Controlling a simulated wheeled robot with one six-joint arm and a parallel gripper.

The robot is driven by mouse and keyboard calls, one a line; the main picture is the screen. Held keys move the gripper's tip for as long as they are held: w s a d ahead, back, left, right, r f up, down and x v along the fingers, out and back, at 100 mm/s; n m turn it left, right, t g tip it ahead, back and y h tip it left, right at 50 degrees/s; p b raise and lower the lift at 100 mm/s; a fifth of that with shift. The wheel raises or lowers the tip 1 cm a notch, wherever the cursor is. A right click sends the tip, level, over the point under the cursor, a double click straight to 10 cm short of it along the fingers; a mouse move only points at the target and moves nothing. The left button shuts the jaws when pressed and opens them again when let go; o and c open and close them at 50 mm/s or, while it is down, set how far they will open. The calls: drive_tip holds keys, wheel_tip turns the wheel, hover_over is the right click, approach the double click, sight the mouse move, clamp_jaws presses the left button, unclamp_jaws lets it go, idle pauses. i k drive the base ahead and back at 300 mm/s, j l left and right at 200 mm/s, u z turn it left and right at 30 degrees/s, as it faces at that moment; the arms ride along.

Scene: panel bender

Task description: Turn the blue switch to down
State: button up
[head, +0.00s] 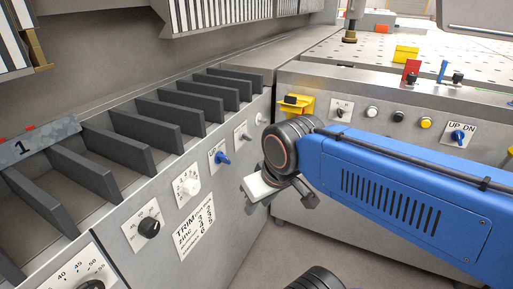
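A blue switch (221,157) sits on a small plate marked "UP" on the sloping front panel at the left. Its handle seems to point to the lower right, but it is small. A second blue switch (458,136) sits on a plate marked "UP DN" on the right-hand panel; its setting is too small to tell. My gripper (278,200) hangs at the end of my blue arm, to the right of and below the left blue switch, apart from it. Its fingers are partly hidden by my wrist, and I cannot tell whether they are open.
The left panel also carries a white knob (187,187), a black knob (149,227) and a TRIM label (193,228). Grey dividers (170,117) stand above it. A yellow bracket (297,104) and several buttons line the right panel. The floor (262,262) between is open.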

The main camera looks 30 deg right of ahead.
sight(220, 157)
drive_tip(key=z, duration=0.15)
drive_tip(key=k+j, duration=0.2)
drive_tip(key=j, duration=0.15)
drive_tip(key=k+j, duration=0.15)
drive_tip(key=j, duration=0.2)
drive_tip(key=k+j+z, duration=0.1)
drive_tip(key=j, duration=0.3)
drive_tip(key=k+j, duration=0.3)
